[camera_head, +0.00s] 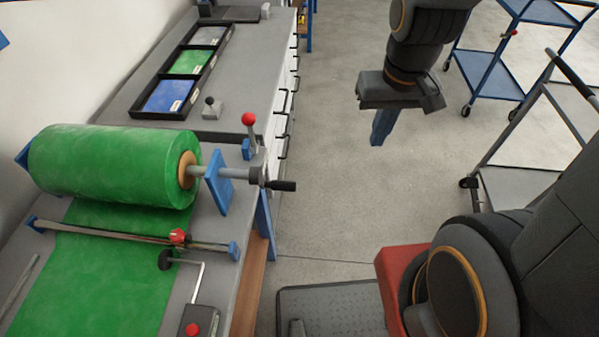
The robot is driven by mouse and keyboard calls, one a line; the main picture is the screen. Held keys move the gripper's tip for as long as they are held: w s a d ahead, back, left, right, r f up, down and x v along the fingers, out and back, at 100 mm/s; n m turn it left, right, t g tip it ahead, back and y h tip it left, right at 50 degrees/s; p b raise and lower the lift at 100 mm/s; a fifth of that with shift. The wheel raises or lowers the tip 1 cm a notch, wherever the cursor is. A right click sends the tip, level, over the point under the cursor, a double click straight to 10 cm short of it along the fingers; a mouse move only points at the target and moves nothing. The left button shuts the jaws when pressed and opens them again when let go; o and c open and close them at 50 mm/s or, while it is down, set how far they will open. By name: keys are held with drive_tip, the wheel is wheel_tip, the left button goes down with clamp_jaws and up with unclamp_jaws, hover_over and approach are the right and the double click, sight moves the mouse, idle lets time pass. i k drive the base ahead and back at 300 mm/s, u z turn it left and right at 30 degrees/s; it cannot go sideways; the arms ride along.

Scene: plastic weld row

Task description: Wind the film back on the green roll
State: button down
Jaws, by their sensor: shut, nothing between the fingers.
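A large green roll of film (105,165) lies across the bench at the left, held on a shaft. A green film sheet (85,270) runs from under it toward the front, passing beneath a thin crossbar (120,234). At the roll's right end a blue bracket (218,180) carries the shaft and a crank with a black handle (280,186). A red-knobbed lever (249,121) stands just behind the crank. My gripper (379,140) points down over the open floor, right of and apart from the crank. Its blue fingers are together and hold nothing.
Behind the roll, a black tray (160,112) holds blue, green and grey sheets. Blue trolleys (490,75) and a grey cart (515,185) stand at the right.

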sight(253, 175)
drive_tip(key=z, duration=0.1)
drive_tip(key=k, duration=0.75)
drive_tip(key=u, duration=0.75)
